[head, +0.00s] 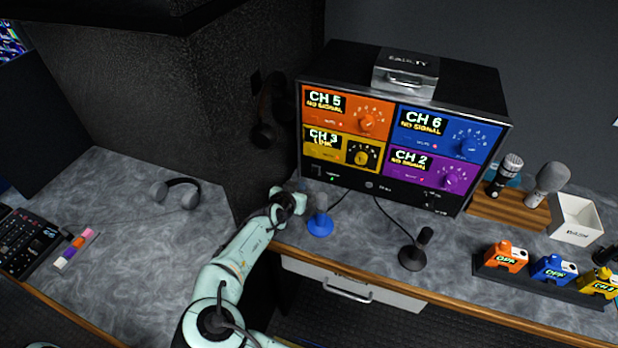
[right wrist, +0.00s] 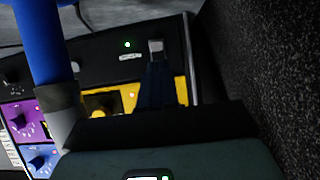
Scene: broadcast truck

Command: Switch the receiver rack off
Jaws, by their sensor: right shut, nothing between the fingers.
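The receiver rack (head: 403,185) stands at the back of the counter, with orange, blue, yellow and purple modules whose screens are lit. A small green light (right wrist: 127,44) glows on its black lower panel. Left of that light in the head view is a small dark switch (head: 317,170); in the right wrist view the switch (right wrist: 156,46) has a pale end. My right gripper (head: 300,187) is at the rack's lower left corner. Its shut, empty fingers (right wrist: 157,84) point at the switch; whether they touch is unclear. My left gripper is out of view.
A blue-based microphone (head: 320,224) stands close beside my right gripper, and a black one (head: 415,250) farther right. A dark wall with hanging headphones (head: 264,134) is just left of the rack. Battery packs (head: 553,270) sit in a charger at right.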

